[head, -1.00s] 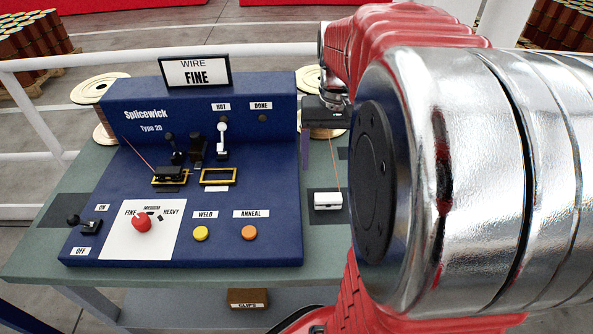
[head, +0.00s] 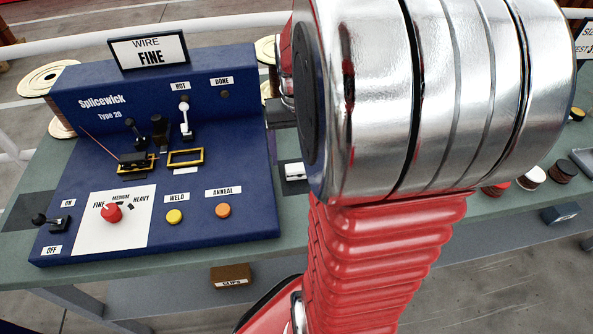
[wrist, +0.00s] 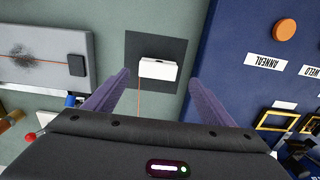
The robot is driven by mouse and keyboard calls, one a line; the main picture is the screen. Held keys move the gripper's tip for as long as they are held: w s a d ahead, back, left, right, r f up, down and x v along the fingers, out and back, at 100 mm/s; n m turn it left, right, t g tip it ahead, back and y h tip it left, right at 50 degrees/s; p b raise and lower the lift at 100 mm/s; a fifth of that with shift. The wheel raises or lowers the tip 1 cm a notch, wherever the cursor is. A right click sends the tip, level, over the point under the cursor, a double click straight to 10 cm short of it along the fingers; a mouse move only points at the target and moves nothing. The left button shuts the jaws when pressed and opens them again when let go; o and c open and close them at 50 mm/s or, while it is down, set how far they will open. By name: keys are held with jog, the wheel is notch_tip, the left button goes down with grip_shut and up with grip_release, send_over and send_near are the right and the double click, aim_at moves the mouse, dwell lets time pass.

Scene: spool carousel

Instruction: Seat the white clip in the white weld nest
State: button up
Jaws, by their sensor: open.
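The white clip (head: 294,171) lies on a dark pad to the right of the blue machine, partly beside my arm in the head view. In the wrist view the clip (wrist: 158,68) is ahead of my open gripper (wrist: 160,80), roughly centred between the purple fingertips and not held. An orange wire runs from the clip back under the gripper. The white weld nest (head: 186,150) is the right-hand yellow frame, with a white label below it, and looks empty. Part of it shows in the wrist view (wrist: 278,112). My arm hides much of my gripper in the head view.
A black clip (head: 133,161) with a wire is in the left yellow nest. A white-knobbed lever (head: 184,118) stands behind the empty nest, with black levers to its left. A grey plate (wrist: 40,60) with a black block lies left of the pad.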

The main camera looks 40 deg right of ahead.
aim_at(299, 166)
jog(key=shift+s+d+f, duration=0.15)
jog(key=shift+f, duration=2.1)
jog(key=shift+c, duration=0.7)
jog(key=c, duration=1)
